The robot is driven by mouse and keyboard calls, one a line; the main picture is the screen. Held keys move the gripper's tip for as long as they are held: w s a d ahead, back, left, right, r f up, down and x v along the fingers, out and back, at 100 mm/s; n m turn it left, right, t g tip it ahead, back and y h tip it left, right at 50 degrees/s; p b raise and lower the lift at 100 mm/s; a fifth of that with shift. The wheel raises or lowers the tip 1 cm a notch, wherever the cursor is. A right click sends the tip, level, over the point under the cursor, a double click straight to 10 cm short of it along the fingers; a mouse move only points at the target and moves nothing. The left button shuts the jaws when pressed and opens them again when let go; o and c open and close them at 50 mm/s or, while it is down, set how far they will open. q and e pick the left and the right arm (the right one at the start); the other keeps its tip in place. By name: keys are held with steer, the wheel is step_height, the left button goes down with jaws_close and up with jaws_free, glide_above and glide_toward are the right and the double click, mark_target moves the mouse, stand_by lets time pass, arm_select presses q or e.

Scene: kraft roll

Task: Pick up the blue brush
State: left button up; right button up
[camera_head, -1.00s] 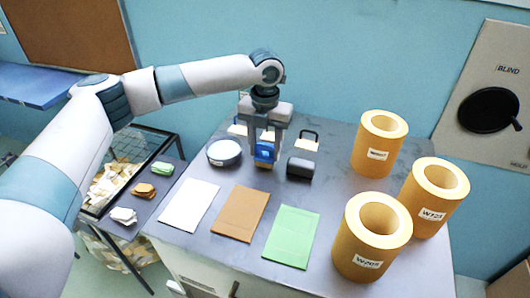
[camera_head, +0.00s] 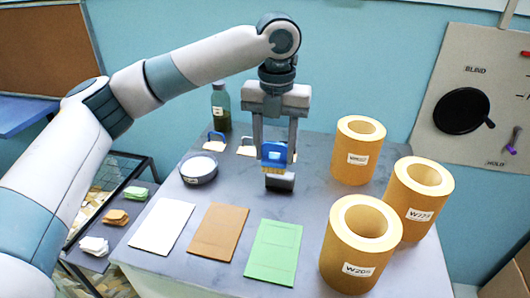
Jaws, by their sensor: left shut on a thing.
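The blue brush (camera_head: 274,154) has a blue body with tan bristles at its lower edge. My left gripper (camera_head: 275,150) points down and is shut on it, above the table (camera_head: 310,225). The brush hides part of a dark block (camera_head: 281,182) that stands on the table just below and behind it in the picture. My right gripper is not in view.
Several yellow-orange rolls (camera_head: 358,150) stand at the right of the table. White (camera_head: 163,225), brown (camera_head: 219,231) and green (camera_head: 273,252) sheets lie at the front. A round dark dish (camera_head: 198,169) and a green bottle (camera_head: 221,107) are at the left rear.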

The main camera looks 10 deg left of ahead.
arm_select(q)
steer(key=shift+s+d+r, duration=0.1)
stand_by(0.4)
steer(key=shift+o, duration=0.8)
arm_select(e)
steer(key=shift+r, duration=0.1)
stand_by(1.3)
